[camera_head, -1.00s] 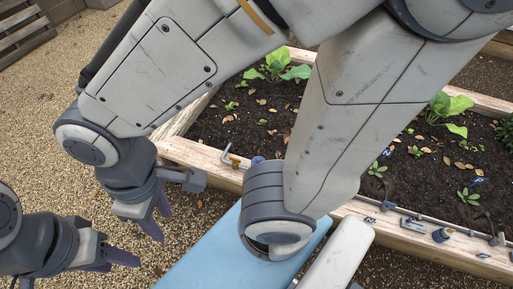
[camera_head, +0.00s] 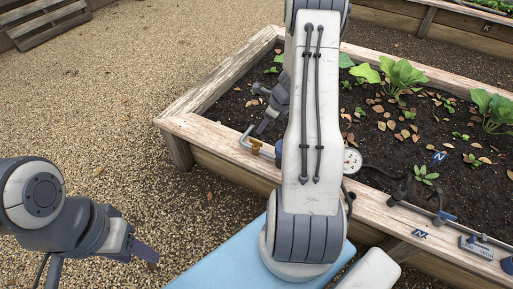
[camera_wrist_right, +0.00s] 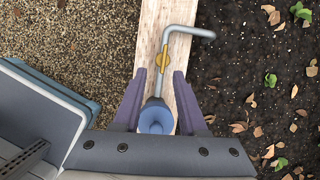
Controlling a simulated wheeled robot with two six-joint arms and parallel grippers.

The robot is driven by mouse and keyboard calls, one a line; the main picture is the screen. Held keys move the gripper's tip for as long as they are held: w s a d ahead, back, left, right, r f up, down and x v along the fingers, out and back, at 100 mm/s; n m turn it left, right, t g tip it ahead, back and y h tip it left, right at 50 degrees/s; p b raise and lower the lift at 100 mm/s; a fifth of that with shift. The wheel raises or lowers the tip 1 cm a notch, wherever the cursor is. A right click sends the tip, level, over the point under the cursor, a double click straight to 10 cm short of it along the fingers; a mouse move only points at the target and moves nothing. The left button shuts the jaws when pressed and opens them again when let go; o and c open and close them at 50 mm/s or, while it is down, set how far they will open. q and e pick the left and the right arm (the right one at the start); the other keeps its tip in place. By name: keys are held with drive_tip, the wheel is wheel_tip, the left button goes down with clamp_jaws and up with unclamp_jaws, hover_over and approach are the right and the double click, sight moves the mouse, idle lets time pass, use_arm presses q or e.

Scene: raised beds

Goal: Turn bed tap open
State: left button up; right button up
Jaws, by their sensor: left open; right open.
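The bed tap is a grey bent pipe with a brass valve piece (camera_head: 254,144) on the near wooden rim of the raised bed. The tap also shows in the right wrist view (camera_wrist_right: 161,60), where its brass piece lies along the pipe and a round blue part (camera_wrist_right: 157,117) sits at the near end. My right gripper (camera_wrist_right: 160,73) is open, one purple finger on each side of the pipe, with no clear contact. In the head view my right arm hides part of this area. My left gripper (camera_head: 145,250) is at the lower left over gravel, away from the tap.
The raised bed (camera_head: 205,128) holds dark soil, green plants and dry leaves. A round gauge (camera_head: 352,161), dark hoses and small fittings line its near rim. A light blue surface (camera_head: 225,262) is below my right arm. Gravel lies open at the left.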

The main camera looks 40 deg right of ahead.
sight(256, 143)
drive_tip(key=shift+m, duration=0.4)
drive_tip(key=b+x, duration=0.1)
drive_tip(key=x, duration=0.2)
drive_tip(key=d+b+x, duration=0.1)
drive_tip(key=x, duration=0.3)
drive_tip(key=b+x, duration=0.1)
drive_tip(key=x, duration=0.3)
drive_tip(key=shift+s+d+f+b, duration=0.2)
drive_tip(key=shift+s+b, duration=0.15)
clamp_jaws()
